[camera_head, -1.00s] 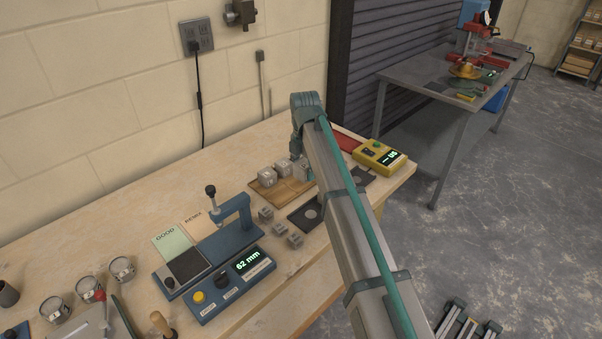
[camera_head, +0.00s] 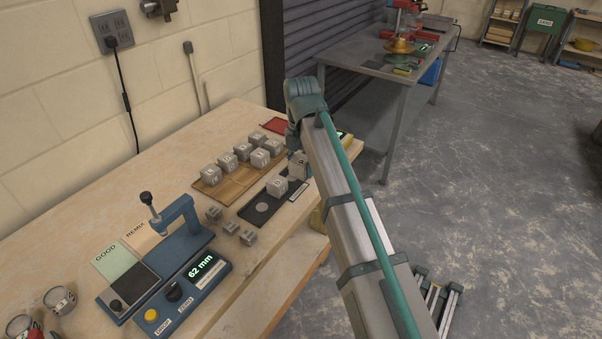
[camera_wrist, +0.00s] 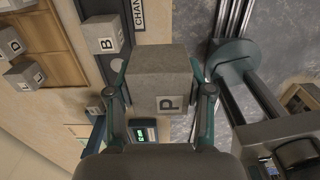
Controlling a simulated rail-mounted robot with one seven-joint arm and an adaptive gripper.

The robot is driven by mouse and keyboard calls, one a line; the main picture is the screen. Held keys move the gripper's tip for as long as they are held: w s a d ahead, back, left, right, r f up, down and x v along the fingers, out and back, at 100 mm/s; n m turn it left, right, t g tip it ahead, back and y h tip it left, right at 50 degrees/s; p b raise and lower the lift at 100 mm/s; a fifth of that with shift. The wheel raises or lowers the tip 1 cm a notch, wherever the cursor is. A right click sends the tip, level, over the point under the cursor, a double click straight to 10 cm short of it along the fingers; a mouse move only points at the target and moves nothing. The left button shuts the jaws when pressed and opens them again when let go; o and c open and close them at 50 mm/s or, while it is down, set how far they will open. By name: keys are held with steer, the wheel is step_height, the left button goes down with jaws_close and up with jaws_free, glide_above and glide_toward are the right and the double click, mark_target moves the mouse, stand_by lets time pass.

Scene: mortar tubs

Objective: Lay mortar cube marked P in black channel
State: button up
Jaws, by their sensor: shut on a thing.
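The mortar cube marked P (camera_wrist: 165,80) is a grey block held between the fingers of my gripper (camera_wrist: 158,92), its P label facing the wrist camera. In the head view the held cube (camera_head: 300,164) shows below my gripper's wrist, beside the right end of the black channel (camera_head: 249,211). In that view I cannot tell how high it is held. Another cube, marked B in the wrist view (camera_wrist: 103,38), sits in the channel and also shows in the head view (camera_head: 277,186). Part of the channel's right end is hidden by my arm and the held cube.
A wooden board (camera_head: 207,192) behind the channel carries several grey cubes. Small grey blocks (camera_head: 231,228) lie in front. A blue gauge (camera_head: 203,272) reading 62 mm stands at left. A yellow device (camera_head: 317,221) is mostly hidden behind my arm. The bench edge is close on the right.

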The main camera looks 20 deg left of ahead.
steer(key=w+a+f+p, duration=0.1)
steer(key=w+a+f, duration=0.1)
steer(key=w+f, duration=0.1)
steer(key=w+a+f+p, duration=0.1)
steer(key=w+a+f, duration=0.1)
steer(key=w+f, duration=0.1)
steer(key=w+a+f+p, duration=0.1)
steer(key=w+a+f, duration=0.1)
steer(key=w+f, duration=0.1)
steer(key=shift+w+a, duration=0.35)
steer(key=shift+w, duration=0.4)
steer(key=shift+f+p, duration=0.45)
steer(key=shift+f, duration=1.2)
steer(key=o, duration=1.4)
steer(key=shift+f, duration=0.15)
step_height(320, 180, up, 12)
steer(key=shift+r+b, duration=0.2)
steer(key=shift+b, duration=0.95)
